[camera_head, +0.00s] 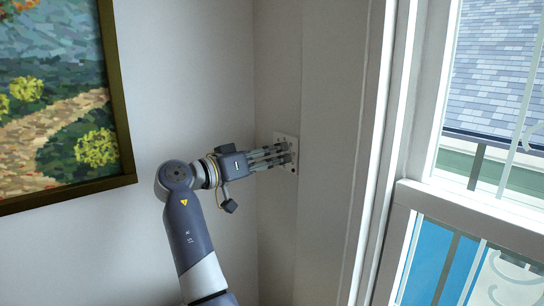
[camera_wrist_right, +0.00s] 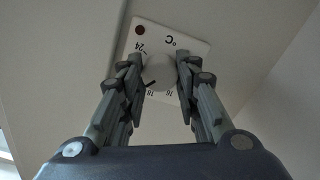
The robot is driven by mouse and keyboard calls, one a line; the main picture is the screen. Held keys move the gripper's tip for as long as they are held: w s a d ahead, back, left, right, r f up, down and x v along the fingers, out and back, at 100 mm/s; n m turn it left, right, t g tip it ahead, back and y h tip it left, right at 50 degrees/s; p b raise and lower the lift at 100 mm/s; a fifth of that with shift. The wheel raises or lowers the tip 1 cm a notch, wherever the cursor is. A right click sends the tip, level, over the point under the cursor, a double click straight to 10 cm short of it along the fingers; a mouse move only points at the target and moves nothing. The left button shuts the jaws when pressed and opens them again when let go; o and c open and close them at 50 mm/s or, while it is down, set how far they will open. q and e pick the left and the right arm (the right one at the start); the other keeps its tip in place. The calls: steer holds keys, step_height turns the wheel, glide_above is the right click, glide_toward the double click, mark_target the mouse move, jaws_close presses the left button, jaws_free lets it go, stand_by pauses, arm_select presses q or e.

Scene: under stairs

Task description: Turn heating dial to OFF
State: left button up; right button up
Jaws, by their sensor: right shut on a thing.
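The heating dial (camera_wrist_right: 158,72) is a round pale knob on a white wall plate (camera_wrist_right: 190,45) in the right wrist view. The plate carries a °C mark, numbers such as 24 and 16, and a dark red dot at one corner. A dark pointer mark shows at the knob's lower left edge. The plate also shows in the head view (camera_head: 292,169), mostly covered by my fingers. My right gripper (camera_wrist_right: 157,75) has a finger on each side of the knob and is shut on it; it also shows in the head view (camera_head: 288,155). My left gripper is not in view.
A framed landscape painting (camera_head: 62,100) hangs on the wall at left. The plate is on a narrow wall face beside the corner. A white window frame (camera_head: 385,150) stands to the right. The wall below the painting is bare.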

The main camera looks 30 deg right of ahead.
steer(key=shift+n, duration=0.6)
steer(key=n+p, duration=0.1)
steer(key=n, duration=0.2)
steer(key=shift+d+r+n, duration=0.1)
steer(key=shift+r+n, duration=0.05)
steer(key=shift+n, duration=0.15)
steer(key=shift+r+n+p, duration=0.1)
steer(key=shift+n+p, duration=4.85)
steer(key=shift+n, duration=8.15)
steer(key=o, duration=1.1)
steer(key=shift+d+f, duration=0.15)
steer(key=shift+f, duration=0.05)
